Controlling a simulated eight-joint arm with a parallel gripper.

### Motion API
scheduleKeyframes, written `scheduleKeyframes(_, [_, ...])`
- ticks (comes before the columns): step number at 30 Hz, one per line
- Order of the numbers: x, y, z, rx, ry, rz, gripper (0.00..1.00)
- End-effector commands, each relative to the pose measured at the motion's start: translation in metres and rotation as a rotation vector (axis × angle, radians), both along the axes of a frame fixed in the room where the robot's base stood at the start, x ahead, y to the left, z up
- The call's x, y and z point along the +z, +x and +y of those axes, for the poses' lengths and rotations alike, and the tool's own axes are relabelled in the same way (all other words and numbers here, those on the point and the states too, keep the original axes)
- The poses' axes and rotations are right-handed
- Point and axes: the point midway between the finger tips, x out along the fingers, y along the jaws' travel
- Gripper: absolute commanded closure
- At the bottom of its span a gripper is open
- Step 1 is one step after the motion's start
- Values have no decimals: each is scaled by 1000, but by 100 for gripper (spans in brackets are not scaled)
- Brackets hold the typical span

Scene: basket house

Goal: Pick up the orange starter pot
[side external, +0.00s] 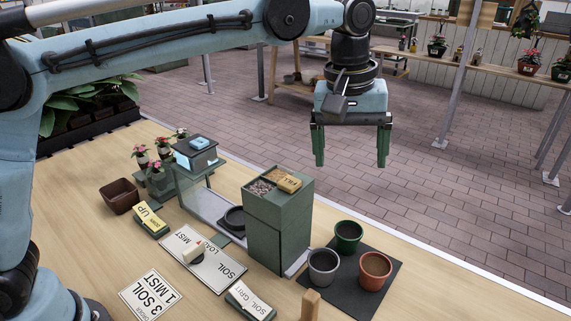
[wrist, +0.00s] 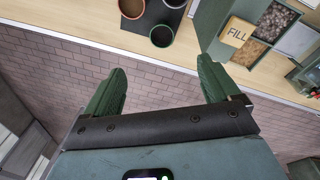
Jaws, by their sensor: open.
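The orange starter pot (side external: 375,271) stands upright on a dark mat (side external: 340,296) near the bench edge, at the right of three pots. It also shows, cut off, at the top of the wrist view (wrist: 131,9). A grey pot (side external: 323,268) is to its left and a green pot (side external: 348,236) is behind it. My gripper (side external: 351,148) is open and empty, fingers pointing down, high above the far side of the bench, apart from the pots. In the wrist view its two fingers (wrist: 162,75) are spread over the brick floor, with the pots beyond them.
A tall green dispenser box (side external: 279,220) stands left of the pots, with a FILL block (wrist: 237,33) on top. A brown pot (side external: 119,196), sign cards (side external: 151,294) and a lever plate (side external: 203,258) lie further left. The air around my gripper is clear.

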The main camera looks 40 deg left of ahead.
Motion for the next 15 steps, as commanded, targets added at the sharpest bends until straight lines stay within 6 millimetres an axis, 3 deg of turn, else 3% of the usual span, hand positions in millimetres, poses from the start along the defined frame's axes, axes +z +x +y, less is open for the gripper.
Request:
scheduleKeyframes(1, [-6, 3, -14, 14, 5, 20, 11])
scheduleKeyframes(6, [-23, 5, -46, 68, 25, 72, 11])
scheduleKeyframes(13, [-45, 1, -80, 126, 54, 123, 11])
scheduleKeyframes(15, [-57, 1, -77, 130, 54, 123, 11])
